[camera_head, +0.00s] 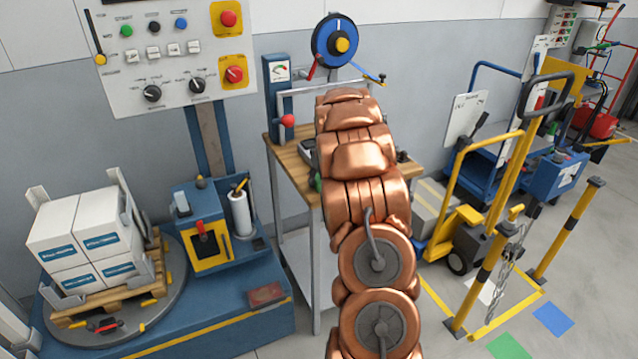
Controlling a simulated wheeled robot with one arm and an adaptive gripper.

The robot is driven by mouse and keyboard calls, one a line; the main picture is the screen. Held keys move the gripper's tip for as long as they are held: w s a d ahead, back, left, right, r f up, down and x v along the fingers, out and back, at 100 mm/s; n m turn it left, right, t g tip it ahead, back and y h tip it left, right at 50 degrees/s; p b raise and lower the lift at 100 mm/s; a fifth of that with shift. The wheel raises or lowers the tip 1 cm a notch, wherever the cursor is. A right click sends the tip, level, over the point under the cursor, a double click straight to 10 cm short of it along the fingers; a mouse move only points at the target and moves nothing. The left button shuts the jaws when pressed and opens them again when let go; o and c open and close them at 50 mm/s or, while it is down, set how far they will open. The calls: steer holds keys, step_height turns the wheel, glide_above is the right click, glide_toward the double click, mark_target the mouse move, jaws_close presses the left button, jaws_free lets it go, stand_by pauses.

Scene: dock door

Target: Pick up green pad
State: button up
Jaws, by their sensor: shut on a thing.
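My copper-coloured arm (362,190) reaches up from the bottom over the wooden workbench (286,158) and blocks the view of much of its top. My gripper is hidden behind the arm, so its fingers and anything in them do not show. A small green thing (316,183) peeks out at the left side of the arm, by the bench's front edge; too little shows to tell whether it is the green pad. A flat green patch (508,346) also lies on the floor at the bottom right; I cannot tell whether it is a pad or a marking.
A strapping-like reel (334,41) stands behind the bench. A turntable (160,318) with boxes (80,240) on a pallet is at left, under a control panel (165,60). Yellow barrier posts (487,262) and carts stand at right. A blue patch (553,318) lies on the open floor.

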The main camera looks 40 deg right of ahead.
mark_target(318, 175)
steer(key=shift+c, duration=0.8)
steer(key=shift+r, duration=0.1)
steer(key=shift+r+b, duration=0.65)
steer(key=shift+r, duration=0.75)
steer(key=shift+s+r, duration=0.1)
steer(key=shift+r, duration=0.15)
steer(key=s+a+r+b, duration=0.1)
steer(key=s+a+b, duration=0.2)
steer(key=s+a, duration=0.7)
steer(key=shift+a+r+b, duration=0.25)
steer(key=shift+a+b, duration=0.1)
steer(key=shift+a, duration=0.8)
